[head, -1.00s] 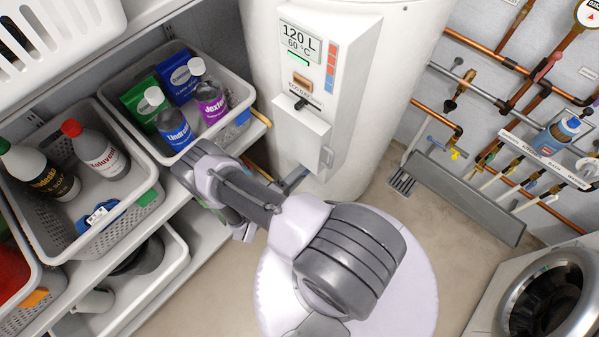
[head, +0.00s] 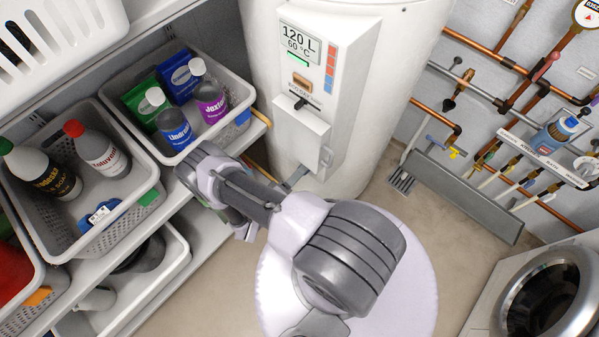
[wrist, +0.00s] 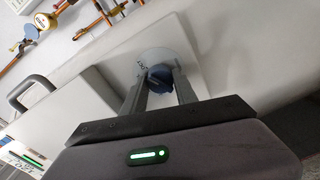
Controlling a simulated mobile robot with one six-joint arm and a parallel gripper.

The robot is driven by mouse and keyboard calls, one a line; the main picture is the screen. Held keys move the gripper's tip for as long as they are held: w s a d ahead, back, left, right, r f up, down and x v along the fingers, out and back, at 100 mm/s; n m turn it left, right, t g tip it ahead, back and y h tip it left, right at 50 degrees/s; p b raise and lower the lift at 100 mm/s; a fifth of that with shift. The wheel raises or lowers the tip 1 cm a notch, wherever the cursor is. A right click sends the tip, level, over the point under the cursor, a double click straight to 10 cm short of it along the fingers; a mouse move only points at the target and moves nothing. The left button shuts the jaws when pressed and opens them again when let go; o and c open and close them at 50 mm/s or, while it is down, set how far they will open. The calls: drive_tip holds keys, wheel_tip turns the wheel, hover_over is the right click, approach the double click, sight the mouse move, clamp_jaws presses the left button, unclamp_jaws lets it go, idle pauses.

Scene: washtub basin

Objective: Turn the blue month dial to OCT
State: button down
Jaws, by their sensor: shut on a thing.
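The blue dial (wrist: 160,78) sits on a white round plate (wrist: 157,56) on a pale panel in the wrist view. Small dark lettering shows at the plate's left edge, too small to read with certainty. My gripper (wrist: 159,73) has its two grey fingers on either side of the dial and is shut on it. In the head view my gripper (head: 294,179) is low at the front of the white water heater (head: 375,85); the dial is not visible there.
Shelves with grey baskets (head: 105,235) of bottles stand to the left of my arm. Copper pipes (head: 485,55) run along the wall at right. A washing machine (head: 490,318) is at lower right. Floor between heater and machine is mostly clear.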

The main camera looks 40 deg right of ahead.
drive_tip(key=c, duration=1)
unclamp_jaws()
drive_tip(key=shift+o, duration=0.2)
drive_tip(key=s+a+p, duration=0.1)
drive_tip(key=a+p, duration=0.1)
drive_tip(key=a, duration=1.5)
drive_tip(key=shift+s+a+r, duration=0.2)
drive_tip(key=shift+s+r, duration=0.15)
drive_tip(key=shift+s, duration=0.05)
